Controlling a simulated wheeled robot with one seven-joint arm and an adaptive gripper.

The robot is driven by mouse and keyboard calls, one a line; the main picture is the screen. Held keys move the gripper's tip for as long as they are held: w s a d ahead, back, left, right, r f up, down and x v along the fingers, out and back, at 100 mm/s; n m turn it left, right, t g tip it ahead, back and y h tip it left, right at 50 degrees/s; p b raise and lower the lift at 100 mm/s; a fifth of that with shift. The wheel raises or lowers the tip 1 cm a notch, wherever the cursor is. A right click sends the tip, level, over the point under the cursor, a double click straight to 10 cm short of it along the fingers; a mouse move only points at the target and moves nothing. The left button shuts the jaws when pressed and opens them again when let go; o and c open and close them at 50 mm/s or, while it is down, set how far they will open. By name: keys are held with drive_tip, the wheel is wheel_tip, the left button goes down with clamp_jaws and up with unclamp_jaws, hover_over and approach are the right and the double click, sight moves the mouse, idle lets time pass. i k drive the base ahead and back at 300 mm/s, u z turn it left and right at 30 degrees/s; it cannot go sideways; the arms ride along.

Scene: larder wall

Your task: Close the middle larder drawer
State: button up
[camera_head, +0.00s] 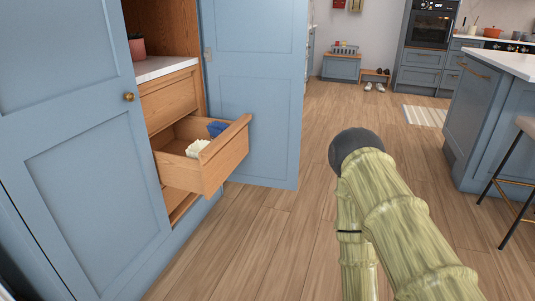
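The middle larder drawer (224,158) is wooden and pulled well out of the larder, between two blue doors. A blue item (217,128) and a cream-white item (197,148) lie in it. The wooden drawer above (170,101) is shut. Part of a lower drawer (182,205) shows beneath, mostly hidden by the open one. My bamboo-textured arm is at the lower right, apart from the drawer, with a dark rounded joint at its top. My gripper is not in view.
The left larder door (85,190) and right larder door (255,95) stand open on either side. A pot (137,46) stands above the drawers. An island (490,110) and stool (515,175) are at right. Wooden floor (270,235) before the drawer is clear.

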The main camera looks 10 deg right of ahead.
sight(216, 162)
drive_tip(key=u, duration=0.95)
drive_tip(key=i, duration=1.4)
drive_tip(key=z, duration=0.1)
